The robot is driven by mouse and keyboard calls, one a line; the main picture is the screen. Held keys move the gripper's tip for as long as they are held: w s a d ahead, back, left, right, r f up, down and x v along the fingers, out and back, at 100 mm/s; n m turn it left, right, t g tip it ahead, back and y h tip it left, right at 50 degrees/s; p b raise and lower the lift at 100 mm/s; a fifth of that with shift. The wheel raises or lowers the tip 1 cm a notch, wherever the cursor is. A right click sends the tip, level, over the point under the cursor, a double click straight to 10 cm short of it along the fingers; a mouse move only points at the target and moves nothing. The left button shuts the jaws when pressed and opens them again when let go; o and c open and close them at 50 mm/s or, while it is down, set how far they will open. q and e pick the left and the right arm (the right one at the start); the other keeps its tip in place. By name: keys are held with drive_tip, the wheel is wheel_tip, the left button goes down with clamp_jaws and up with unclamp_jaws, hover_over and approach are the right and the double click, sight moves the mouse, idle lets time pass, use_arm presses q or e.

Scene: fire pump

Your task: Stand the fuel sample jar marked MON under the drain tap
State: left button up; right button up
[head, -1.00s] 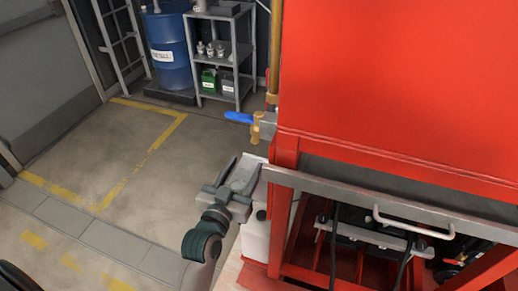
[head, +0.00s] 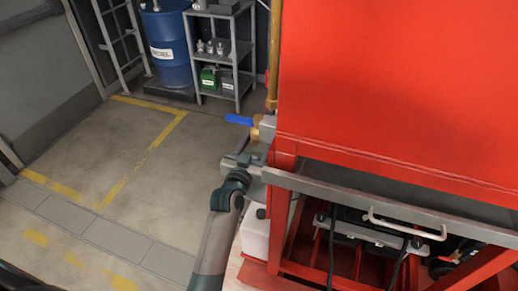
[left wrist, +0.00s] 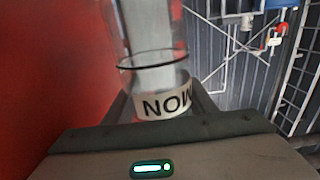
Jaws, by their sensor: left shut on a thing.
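A clear jar (left wrist: 150,72) with a white label band stands in front of my left gripper (left wrist: 160,100) in the left wrist view. Its black letters read like NOW there, which is MON upside down. The fingers are shut on the jar around its label band. In the head view my left gripper (head: 246,161) is just below the drain tap, which has a blue lever (head: 239,119) and a brass body (head: 257,129). I cannot clearly make out the jar in the head view, nor how it sits relative to the tap outlet. My right gripper is not in view.
The red tank (head: 400,80) rises close to the right of the gripper. A white container (head: 255,232) stands below it, by the red frame. A grey shelf (head: 222,50) and a blue drum (head: 166,50) stand at the back. The floor to the left is clear.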

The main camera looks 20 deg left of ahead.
sight(258, 151)
use_arm(q)
drive_tip(key=shift+f+p, duration=0.55)
drive_tip(key=shift+f, duration=1.2)
drive_tip(key=shift+f, duration=0.1)
drive_tip(key=o, duration=1.6)
drive_tip(key=shift+o, duration=0.2)
